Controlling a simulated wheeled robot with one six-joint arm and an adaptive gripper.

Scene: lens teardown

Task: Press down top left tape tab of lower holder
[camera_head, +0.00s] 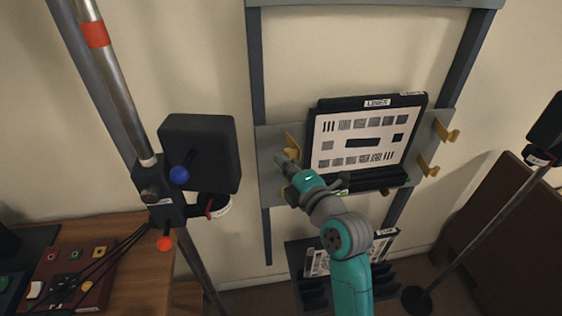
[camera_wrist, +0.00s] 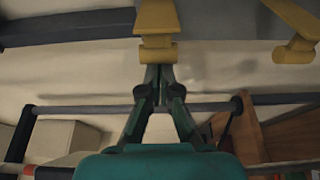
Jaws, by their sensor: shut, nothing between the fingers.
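The lower holder's chart board (camera_head: 362,138), white with dark test patterns, stands in a dark frame on a grey wall panel. Its upper left yellow tape tab (camera_head: 291,146) sticks out beside the board's left edge. My gripper (camera_head: 281,160) is at the left of the board, just below this tab. In the wrist view my gripper (camera_wrist: 159,72) is shut and empty, with its tips close under a yellow tab (camera_wrist: 157,18). I cannot tell whether they touch. A second yellow tab (camera_wrist: 294,25) shows at the right there. The lower left tab is mostly hidden by my arm.
Two yellow tabs, upper (camera_head: 445,131) and lower (camera_head: 427,167), are on the panel's right side. A black lamp box (camera_head: 200,150) on a metal stand is left of my gripper. Another chart (camera_head: 318,263) sits in a dark rack below. A second stand (camera_head: 490,222) is at right.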

